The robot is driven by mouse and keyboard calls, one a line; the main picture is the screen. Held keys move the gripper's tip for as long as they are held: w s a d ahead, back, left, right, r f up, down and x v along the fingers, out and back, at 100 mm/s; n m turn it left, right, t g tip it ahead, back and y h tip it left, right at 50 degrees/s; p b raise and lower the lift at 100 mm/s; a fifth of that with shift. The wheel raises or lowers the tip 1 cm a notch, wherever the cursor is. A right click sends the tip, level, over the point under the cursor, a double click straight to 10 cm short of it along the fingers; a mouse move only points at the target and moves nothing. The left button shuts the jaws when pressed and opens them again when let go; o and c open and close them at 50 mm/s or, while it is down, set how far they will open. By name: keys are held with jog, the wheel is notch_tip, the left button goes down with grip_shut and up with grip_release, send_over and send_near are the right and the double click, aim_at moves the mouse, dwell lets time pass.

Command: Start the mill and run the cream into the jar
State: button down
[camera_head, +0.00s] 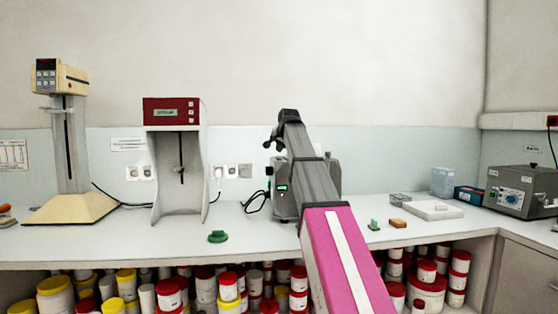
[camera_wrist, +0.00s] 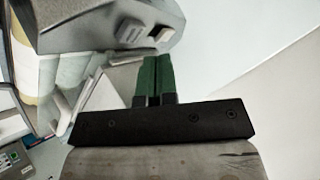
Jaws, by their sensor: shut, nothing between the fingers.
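The grey mill (camera_head: 283,207) stands on the counter behind my arm, which hides much of it; a small green display shows on its front. In the wrist view, a grey housing (camera_wrist: 80,28) with a dark switch (camera_wrist: 130,31) and a paler switch (camera_wrist: 159,35) fills the upper left; I take it for the mill. My gripper (camera_wrist: 158,60) has its green fingers shut together, empty, with the tips just below the paler switch. I cannot tell whether they touch it. The gripper cannot be made out in the head view. I cannot tell which jar is the task's.
A cream stand mixer (camera_head: 72,205) and a red-topped machine (camera_head: 171,112) stand left. A green piece (camera_head: 218,237) lies near the front edge. Lidded tubs fill the shelf below.

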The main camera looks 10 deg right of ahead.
jog(key=shift+r, duration=2.15)
